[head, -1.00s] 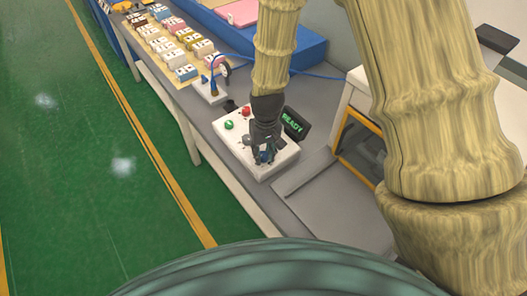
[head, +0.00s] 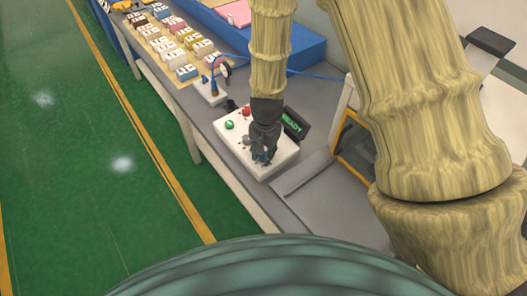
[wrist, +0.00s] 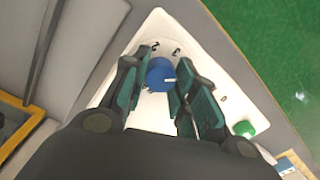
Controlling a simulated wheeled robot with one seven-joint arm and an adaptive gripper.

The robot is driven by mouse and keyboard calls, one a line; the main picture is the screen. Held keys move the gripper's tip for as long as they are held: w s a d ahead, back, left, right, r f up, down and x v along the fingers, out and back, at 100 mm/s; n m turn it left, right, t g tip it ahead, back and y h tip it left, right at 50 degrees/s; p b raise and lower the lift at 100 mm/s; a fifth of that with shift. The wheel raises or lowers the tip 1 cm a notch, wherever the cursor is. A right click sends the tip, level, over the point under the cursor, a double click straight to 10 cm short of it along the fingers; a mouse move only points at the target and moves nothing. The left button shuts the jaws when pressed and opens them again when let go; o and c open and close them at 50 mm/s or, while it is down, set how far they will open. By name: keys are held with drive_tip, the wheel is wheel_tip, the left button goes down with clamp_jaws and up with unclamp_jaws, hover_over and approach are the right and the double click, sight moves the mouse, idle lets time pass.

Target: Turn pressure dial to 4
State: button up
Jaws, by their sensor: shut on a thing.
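The blue pressure dial (wrist: 160,73) stands on a white control box (head: 284,161) and carries a white pointer mark. Dark numerals are printed around it in the wrist view, but I cannot read them all. My gripper (head: 262,156) points down over the front part of the box. In the wrist view its dark green fingers (wrist: 158,82) are on either side of the dial, shut on it. In the head view the fingers hide most of the dial.
A green button (head: 229,125) and a red button (head: 246,111) are on the box. A READY display (head: 295,122) stands behind it. A gauge fixture (head: 212,90) with a blue hose and rows of small blocks (head: 170,40) lie farther along the grey bench.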

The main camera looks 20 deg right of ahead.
sight(265, 155)
drive_tip(key=shift+m, duration=0.5)
drive_tip(key=o, duration=1.1)
drive_tip(key=shift+c, duration=0.2)
drive_tip(key=shift+r, duration=0.1)
wheel_tip(265, 155, up, 12)
drive_tip(key=shift+s+d, duration=0.15)
drive_tip(key=shift+d, duration=0.1)
idle(0.3)
